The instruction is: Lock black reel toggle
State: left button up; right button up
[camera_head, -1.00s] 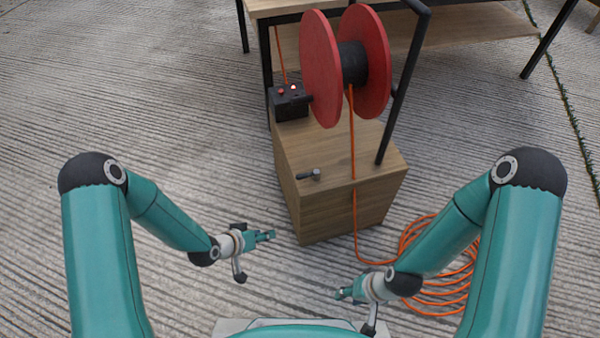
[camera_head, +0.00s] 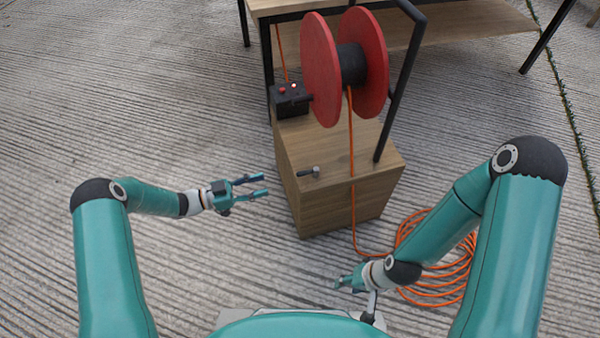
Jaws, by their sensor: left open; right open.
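The black toggle (camera_head: 308,173) is a small dark lever with a grey metal end, lying on top of the wooden box (camera_head: 340,200) near its front left edge. The red reel (camera_head: 321,70) with a black hub stands in a black frame above the box. My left gripper (camera_head: 262,184) is open and empty, left of the box and apart from it, with its fingers pointing right toward the toggle's side. My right gripper (camera_head: 342,281) is open and empty, low in front of the box; its fingers are small in view.
An orange cable (camera_head: 352,160) runs from the reel down the box front to a coil (camera_head: 425,290) on the ground, partly behind my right arm. A black control box (camera_head: 290,99) with red lights sits behind. A wooden table (camera_head: 450,32) stands at the back. The ground at left is clear.

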aim_at(305, 172)
pick_arm(q)
jog(key=b+x, duration=0.2)
jog(key=x, duration=1.1)
jog(key=shift+w+d, duration=0.15)
jog(key=shift+d, duration=0.2)
